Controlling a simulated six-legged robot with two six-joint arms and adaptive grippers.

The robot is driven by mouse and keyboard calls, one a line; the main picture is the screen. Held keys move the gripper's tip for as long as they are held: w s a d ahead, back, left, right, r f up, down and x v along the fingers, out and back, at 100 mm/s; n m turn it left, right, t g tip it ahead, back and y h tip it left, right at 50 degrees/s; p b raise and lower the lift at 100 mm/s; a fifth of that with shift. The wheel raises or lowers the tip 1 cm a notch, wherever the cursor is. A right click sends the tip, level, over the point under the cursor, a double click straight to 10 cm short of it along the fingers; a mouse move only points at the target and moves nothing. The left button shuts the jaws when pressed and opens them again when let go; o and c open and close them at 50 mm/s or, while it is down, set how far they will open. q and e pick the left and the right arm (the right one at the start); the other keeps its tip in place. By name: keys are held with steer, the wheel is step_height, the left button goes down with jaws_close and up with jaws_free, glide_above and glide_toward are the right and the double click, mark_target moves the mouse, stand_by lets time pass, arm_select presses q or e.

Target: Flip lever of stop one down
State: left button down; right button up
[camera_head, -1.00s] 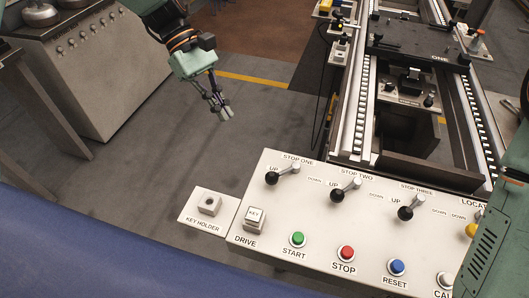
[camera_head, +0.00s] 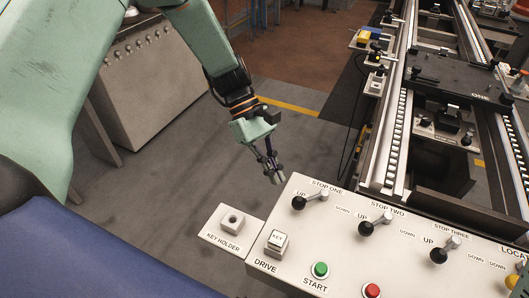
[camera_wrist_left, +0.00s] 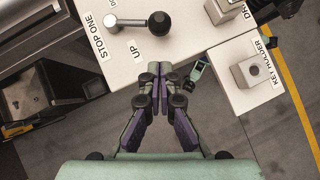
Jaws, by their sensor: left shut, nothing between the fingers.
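The stop one lever (camera_head: 311,199) is on the white control panel (camera_head: 338,243), under the STOP ONE label. Its black knob is at the left, by the UP label, and its grey shaft points right. It also shows in the left wrist view (camera_wrist_left: 145,24), above the fingertips. My left gripper (camera_head: 277,178) is shut and empty, just beyond the panel's far left edge, to the left of the lever. In the left wrist view my left gripper (camera_wrist_left: 161,68) has its fingers together, apart from the knob. My right gripper is not in view.
Stop two (camera_head: 374,223) and stop three (camera_head: 445,249) levers stand to the right. The key holder (camera_head: 232,221), key switch (camera_head: 277,241), green start button (camera_head: 320,270) and red stop button (camera_head: 372,290) are nearby. A conveyor (camera_head: 394,140) stands behind the panel.

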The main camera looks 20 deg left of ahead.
mark_target(293, 200)
arm_select(q)
steer(key=shift+s+d+f, duration=0.15)
steer(key=shift+s+d, duration=0.1)
steer(key=shift+d, duration=0.3)
steer(key=shift+s+d+f, duration=0.1)
steer(key=shift+s+d, duration=0.15)
steer(key=shift+d, duration=0.25)
steer(key=shift+s+d, duration=0.3)
steer(key=shift+d, duration=0.35)
steer(key=shift+w+a, duration=0.1)
steer(key=shift+s, duration=0.25)
steer(key=shift+s+n, duration=0.1)
steer(key=shift+n, duration=0.3)
